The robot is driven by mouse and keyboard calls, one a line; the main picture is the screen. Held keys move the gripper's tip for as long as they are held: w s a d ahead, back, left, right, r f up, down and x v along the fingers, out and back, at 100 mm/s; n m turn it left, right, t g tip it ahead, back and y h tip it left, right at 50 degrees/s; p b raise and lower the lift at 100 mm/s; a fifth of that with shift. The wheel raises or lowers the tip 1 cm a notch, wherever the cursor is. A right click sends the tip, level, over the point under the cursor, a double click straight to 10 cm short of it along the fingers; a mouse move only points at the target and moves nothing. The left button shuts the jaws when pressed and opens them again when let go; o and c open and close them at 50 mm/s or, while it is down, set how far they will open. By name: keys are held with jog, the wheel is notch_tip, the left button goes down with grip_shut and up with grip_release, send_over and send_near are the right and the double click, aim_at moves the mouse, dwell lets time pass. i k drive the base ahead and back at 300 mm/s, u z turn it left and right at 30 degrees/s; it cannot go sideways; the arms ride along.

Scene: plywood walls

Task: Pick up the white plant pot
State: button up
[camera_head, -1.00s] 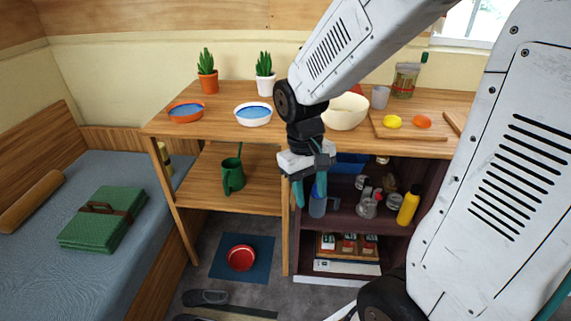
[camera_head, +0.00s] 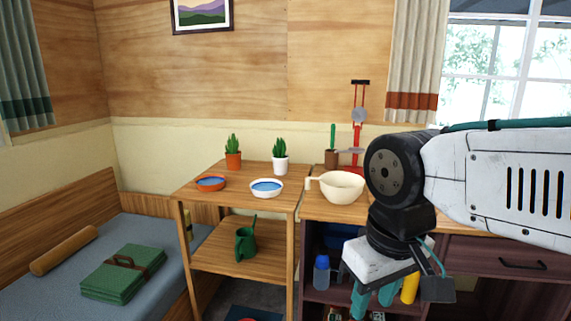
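The white plant pot (camera_head: 280,166) holds a green cactus and stands upright at the back of the wooden table (camera_head: 232,205), near its right side. A terracotta pot (camera_head: 233,160) with a similar cactus stands to its left. My gripper (camera_head: 378,297) hangs to the right of the pot and lower in the picture, in front of the dark shelf unit, apart from the pot. Its teal fingers point down and are partly cut off or covered by its own body, so their opening is unclear.
A white dish (camera_head: 267,188) and an orange dish (camera_head: 210,183), both blue inside, sit in front of the pots. A cream bowl (camera_head: 341,188) stands on the counter to the right. A green watering can (camera_head: 245,243) is on the shelf below.

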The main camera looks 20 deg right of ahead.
aim_at(280, 159)
jog(key=u, duration=0.25)
jog(key=i, duration=1.2)
jog(key=z, duration=0.85)
jog(key=i, duration=0.65)
